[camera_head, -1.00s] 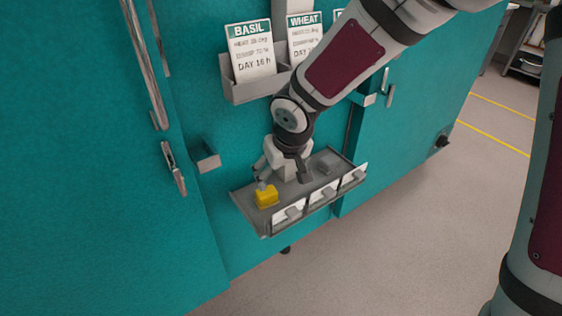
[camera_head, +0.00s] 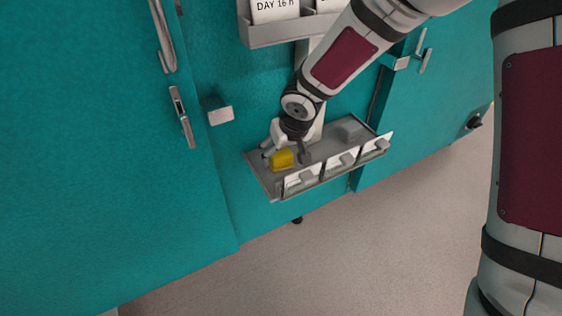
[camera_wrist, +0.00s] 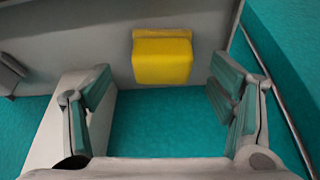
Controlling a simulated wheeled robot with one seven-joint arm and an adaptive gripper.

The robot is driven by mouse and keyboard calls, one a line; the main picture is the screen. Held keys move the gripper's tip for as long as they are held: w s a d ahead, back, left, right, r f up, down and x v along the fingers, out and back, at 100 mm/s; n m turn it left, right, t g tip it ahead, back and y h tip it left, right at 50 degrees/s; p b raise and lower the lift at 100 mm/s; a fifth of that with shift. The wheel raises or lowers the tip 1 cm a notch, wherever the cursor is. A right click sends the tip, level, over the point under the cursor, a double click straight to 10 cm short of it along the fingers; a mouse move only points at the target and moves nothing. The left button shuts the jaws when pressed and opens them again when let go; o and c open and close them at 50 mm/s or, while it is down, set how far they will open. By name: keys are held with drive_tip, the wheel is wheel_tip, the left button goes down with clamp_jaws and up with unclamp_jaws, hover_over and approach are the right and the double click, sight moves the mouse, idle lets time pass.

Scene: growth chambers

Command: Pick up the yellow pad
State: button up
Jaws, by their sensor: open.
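The yellow pad (camera_head: 281,160) is a small block on the left part of the grey tray (camera_head: 262,171) fixed to the teal chamber front. In the wrist view the yellow pad (camera_wrist: 162,57) lies ahead of the jaws, near the top middle, with a grey edge behind it. My gripper (camera_head: 284,155) is open, its fingers close around or over the pad's position in the head view. In the wrist view my gripper (camera_wrist: 165,105) has two teal-padded fingers wide apart, with nothing between them. I cannot tell from the head view whether a finger touches the pad.
White cards (camera_head: 301,180) stand along the tray's front edge, with grey blocks by them. Another grey block (camera_head: 349,129) sits at the tray's right. A card holder (camera_head: 270,35) is above. Door handles (camera_head: 183,117) and a latch block (camera_head: 220,115) project at left. The floor (camera_head: 380,240) is clear.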

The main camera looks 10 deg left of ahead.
sight(281, 154)
drive_tip(key=b+x, duration=0.1)
drive_tip(key=x, duration=0.3)
drive_tip(key=shift+a, duration=0.1)
drive_tip(key=shift+r, duration=0.1)
drive_tip(key=c, duration=1.4)
drive_tip(key=shift+o, duration=0.2)
drive_tip(key=shift+r, duration=0.1)
wheel_tip(281, 154, up, 10)
drive_tip(key=p, duration=0.4)
drive_tip(key=shift+p, duration=0.3)
